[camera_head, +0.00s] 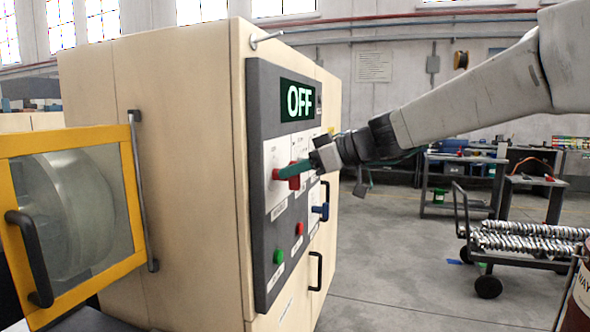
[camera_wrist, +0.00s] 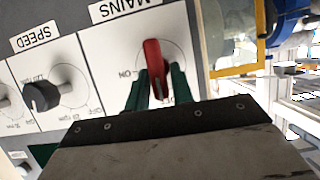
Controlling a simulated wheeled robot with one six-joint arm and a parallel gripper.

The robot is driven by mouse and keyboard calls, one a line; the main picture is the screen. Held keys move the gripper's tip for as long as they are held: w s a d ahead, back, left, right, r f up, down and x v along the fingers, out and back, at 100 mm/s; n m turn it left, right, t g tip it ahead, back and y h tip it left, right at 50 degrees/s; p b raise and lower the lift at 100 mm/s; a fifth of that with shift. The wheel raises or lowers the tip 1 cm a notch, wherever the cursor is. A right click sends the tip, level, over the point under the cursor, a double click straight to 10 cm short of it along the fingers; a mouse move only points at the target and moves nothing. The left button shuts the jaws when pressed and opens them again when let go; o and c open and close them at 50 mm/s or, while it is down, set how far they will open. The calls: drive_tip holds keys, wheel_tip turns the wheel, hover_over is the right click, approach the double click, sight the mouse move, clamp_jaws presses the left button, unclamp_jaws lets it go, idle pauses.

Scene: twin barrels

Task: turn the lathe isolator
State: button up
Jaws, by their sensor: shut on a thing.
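The lathe isolator is a red handle (camera_head: 294,182) on a white plate on the grey control panel (camera_head: 257,130). In the wrist view the red handle (camera_wrist: 153,58) sits on a plate (camera_wrist: 105,55) labelled MAINS, with an ON mark to its left. My gripper (camera_head: 283,174) reaches the panel from the right. Its green fingers (camera_wrist: 158,88) are shut on the red handle, one on each side. The lower part of the handle is hidden between the fingers. The display (camera_head: 299,101) above reads OFF.
A blue handle (camera_head: 321,211), a red button (camera_head: 299,229) and a green button (camera_head: 279,252) are on the panel nearby. A black SPEED knob (camera_wrist: 42,96) is beside the isolator. A yellow-framed guard (camera_head: 70,135) is at left. A cart (camera_head: 510,260) with metal rods stands at right.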

drive_tip(key=m+g, duration=0.1)
drive_tip(key=m+g+y, duration=0.1)
drive_tip(key=m, duration=0.1)
drive_tip(key=shift+w+d, duration=0.15)
drive_tip(key=shift+w, duration=0.2)
drive_tip(key=shift+w+d+f+m+g+y, duration=0.2)
drive_tip(key=shift+m+g+y, duration=0.5)
drive_tip(key=shift+m, duration=1.05)
drive_tip(key=shift+w+a+f+m+g+y, duration=0.25)
drive_tip(key=shift+m+g+y, duration=0.4)
drive_tip(key=shift+m, duration=1.05)
drive_tip(key=shift+s+d+f+m+g+y, duration=0.15)
drive_tip(key=shift+f+m+g+y, duration=0.25)
drive_tip(key=shift+m+y, duration=0.9)
drive_tip(key=shift+w+r+m+h, duration=0.1)
drive_tip(key=shift+m+h, duration=0.35)
drive_tip(key=shift+m, duration=0.1)
drive_tip(key=o, duration=0.8)
drive_tip(key=shift+d, duration=0.1)
